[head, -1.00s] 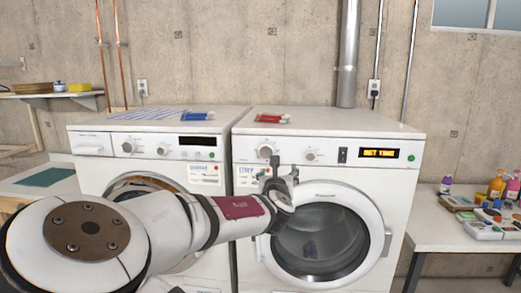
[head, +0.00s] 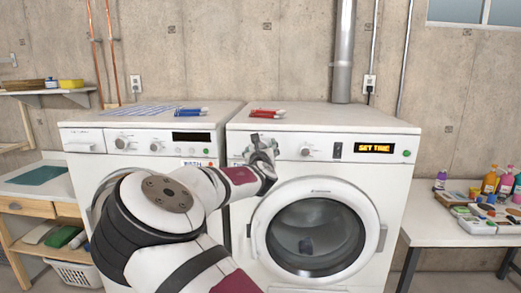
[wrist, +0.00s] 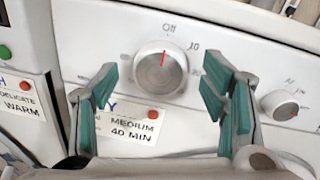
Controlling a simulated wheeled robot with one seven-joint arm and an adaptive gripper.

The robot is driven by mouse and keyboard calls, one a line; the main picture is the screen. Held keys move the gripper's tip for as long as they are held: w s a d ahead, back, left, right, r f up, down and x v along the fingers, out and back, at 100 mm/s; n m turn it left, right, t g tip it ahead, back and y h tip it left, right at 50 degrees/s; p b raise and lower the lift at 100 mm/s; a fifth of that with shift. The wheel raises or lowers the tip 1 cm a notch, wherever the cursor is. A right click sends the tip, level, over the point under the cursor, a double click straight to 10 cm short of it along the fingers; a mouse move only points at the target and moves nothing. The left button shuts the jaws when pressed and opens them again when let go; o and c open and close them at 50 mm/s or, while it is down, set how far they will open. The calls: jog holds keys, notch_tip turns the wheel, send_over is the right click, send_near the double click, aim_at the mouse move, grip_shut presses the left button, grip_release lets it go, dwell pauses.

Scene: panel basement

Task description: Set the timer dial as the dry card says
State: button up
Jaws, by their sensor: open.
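The timer dial (wrist: 160,72) is a silver knob with a red mark, on the white dryer (head: 395,150). The mark points up at "Off"; a "10" is printed to its right. The dry card (wrist: 135,125) sits below it, partly hidden by my fingers, and reads "MEDIUM 40 MIN". My gripper (wrist: 160,88) is open, with its teal-padded fingers on either side of the dial in the wrist view; I cannot tell whether they touch it. In the head view my gripper (head: 260,148) covers the timer dial and the card.
A smaller dial (wrist: 286,105) is right of the timer dial. The dryer display (head: 374,148) reads "SET TIME". The washer (head: 90,150) stands left with its own card (wrist: 18,102). Red-and-white items (head: 267,113) lie on the dryer top. A cluttered table (head: 450,230) is at right.

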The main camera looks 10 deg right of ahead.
jog(key=shift+w+d, duration=0.15)
jog(key=shift+w, duration=0.5)
jog(key=c, duration=1.2)
jog(key=shift+o, duration=0.2)
jog(key=shift+m, duration=0.3)
